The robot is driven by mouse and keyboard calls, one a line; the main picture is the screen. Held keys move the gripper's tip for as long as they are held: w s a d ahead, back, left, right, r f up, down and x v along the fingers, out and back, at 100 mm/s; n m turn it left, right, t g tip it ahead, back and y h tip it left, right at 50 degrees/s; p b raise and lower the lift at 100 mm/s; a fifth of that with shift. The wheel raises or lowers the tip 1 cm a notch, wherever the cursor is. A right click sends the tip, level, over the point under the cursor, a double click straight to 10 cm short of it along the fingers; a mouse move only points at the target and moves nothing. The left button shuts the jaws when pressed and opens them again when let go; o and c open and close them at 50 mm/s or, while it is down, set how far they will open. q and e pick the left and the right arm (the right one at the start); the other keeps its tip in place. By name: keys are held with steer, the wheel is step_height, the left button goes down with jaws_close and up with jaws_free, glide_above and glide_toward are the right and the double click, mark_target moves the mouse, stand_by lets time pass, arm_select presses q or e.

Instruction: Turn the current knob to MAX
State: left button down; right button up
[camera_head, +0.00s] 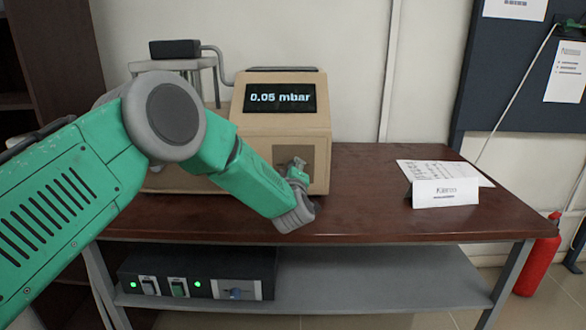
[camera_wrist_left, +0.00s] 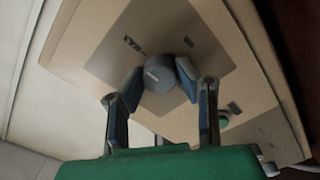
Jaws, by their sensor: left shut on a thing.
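A round grey knob (camera_wrist_left: 159,74) sits on a darker square panel on the front of the beige unit (camera_head: 245,118). My left gripper (camera_head: 298,172) reaches this panel in the head view, and there it covers most of the knob. In the left wrist view, the two fingers of my left gripper (camera_wrist_left: 160,80) are on either side of the knob and shut on it. Small labels (camera_wrist_left: 133,44) are printed on the panel near the knob, too blurred to read. The unit's display (camera_head: 280,97) reads 0.05 mbar. My right gripper is not in view.
A white name card (camera_head: 445,193) and a paper sheet lie on the table's right (camera_head: 370,215). A red extinguisher (camera_head: 538,258) stands on the floor.

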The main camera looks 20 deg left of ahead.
arm_select(q)
steer(key=shift+s+d+f, duration=0.15)
steer(key=shift+d+f, duration=0.05)
steer(key=shift+f, duration=0.25)
steer(key=c, duration=1.2)
jaws_free()
steer(key=shift+w+r, duration=0.1)
steer(key=shift+w, duration=0.1)
steer(key=shift+r, duration=0.1)
steer(key=v, duration=1.2)
